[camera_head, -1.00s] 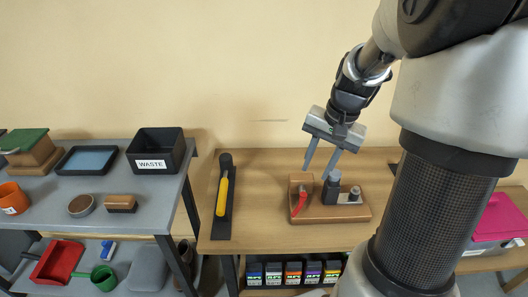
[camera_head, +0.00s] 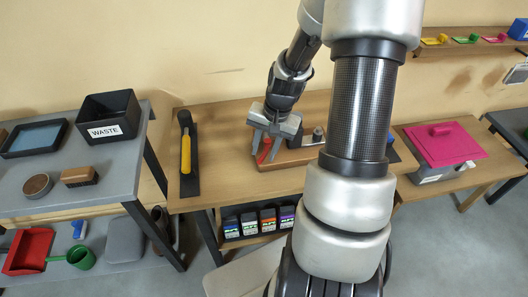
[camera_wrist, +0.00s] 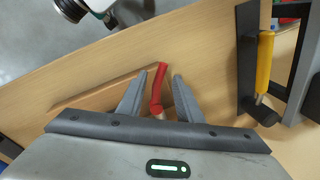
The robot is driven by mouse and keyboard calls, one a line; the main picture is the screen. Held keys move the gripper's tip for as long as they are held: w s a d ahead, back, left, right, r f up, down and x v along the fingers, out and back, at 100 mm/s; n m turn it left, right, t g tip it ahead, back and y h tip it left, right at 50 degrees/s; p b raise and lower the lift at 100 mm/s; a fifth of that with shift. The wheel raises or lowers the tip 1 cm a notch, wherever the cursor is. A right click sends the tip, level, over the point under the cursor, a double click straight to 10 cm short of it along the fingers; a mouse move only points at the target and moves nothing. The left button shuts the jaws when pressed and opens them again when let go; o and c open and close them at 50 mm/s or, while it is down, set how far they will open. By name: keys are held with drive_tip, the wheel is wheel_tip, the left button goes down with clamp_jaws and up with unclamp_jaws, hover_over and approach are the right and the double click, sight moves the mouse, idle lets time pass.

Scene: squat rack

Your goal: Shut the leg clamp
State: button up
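The leg clamp is a wooden block base (camera_head: 290,158) with a red lever handle (camera_head: 264,151) at its left end and a dark post with a small grey knob (camera_head: 318,133) to the right. My gripper (camera_head: 262,147) is down at the clamp's left end, with its fingers pointing downward. In the wrist view the red handle (camera_wrist: 159,88) stands between the two fingers of my gripper (camera_wrist: 161,85), with a gap on each side. The fingers are open. My gripper and arm hide part of the clamp in the head view.
A black board with a yellow-handled tool (camera_head: 186,155) lies left of the clamp on the wooden table (camera_head: 228,178). A grey table with a WASTE bin (camera_head: 110,117) stands further left. A pink-lidded box (camera_head: 445,145) is on the right. Table in front of the clamp is clear.

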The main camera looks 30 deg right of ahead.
drive_tip(key=shift+f, duration=0.45)
drive_tip(key=shift+c, duration=0.2)
clamp_jaws()
